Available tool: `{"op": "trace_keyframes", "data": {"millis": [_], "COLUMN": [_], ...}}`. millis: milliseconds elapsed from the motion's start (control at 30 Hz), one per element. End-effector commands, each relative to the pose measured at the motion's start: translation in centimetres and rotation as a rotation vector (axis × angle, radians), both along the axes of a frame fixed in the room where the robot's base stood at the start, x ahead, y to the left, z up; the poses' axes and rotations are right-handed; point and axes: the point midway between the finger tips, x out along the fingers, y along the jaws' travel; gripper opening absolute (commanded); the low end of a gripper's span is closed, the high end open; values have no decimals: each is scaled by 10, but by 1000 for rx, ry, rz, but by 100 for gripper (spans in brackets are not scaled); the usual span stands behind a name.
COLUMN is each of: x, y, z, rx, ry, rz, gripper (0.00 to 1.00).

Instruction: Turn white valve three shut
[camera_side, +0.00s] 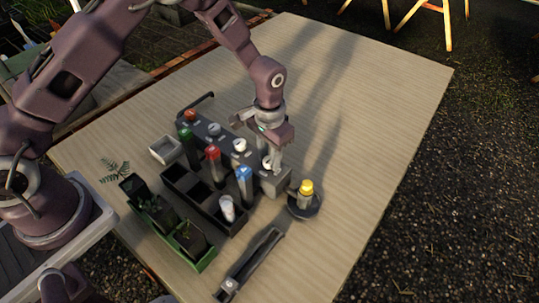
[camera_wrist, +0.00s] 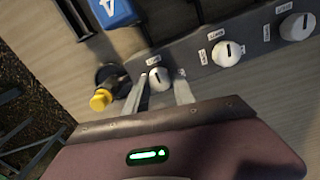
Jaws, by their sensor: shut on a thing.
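A dark grey valve block (camera_side: 225,146) runs across the middle of the table, with a row of knobs on its top. The white knob at its near right end (camera_wrist: 158,79) sits between the two fingers of my gripper (camera_wrist: 160,92), which is shut on it. In the side view my gripper (camera_side: 271,163) comes down from above and mostly hides this knob. Two more white knobs, the middle one (camera_wrist: 228,53) and the farther one (camera_wrist: 297,27), stand along the block. A red knob (camera_side: 190,115) is at its far end. Small labels sit beside the knobs; I cannot read them surely.
A yellow-capped item (camera_side: 306,187) stands on a round dark base near my gripper. A green planter (camera_side: 195,255) is in front. The table's right side is clear.

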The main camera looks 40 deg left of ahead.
Motion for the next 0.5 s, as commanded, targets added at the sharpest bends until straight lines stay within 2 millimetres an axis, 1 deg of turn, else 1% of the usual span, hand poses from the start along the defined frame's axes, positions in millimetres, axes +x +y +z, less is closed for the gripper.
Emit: {"op": "trace_keyframes", "data": {"millis": [200, 500], "x": [1, 0], "y": [0, 0], "z": [0, 0], "rx": [0, 0], "ry": [-1, -1], "rz": [-35, -42], "gripper": [0, 0]}}
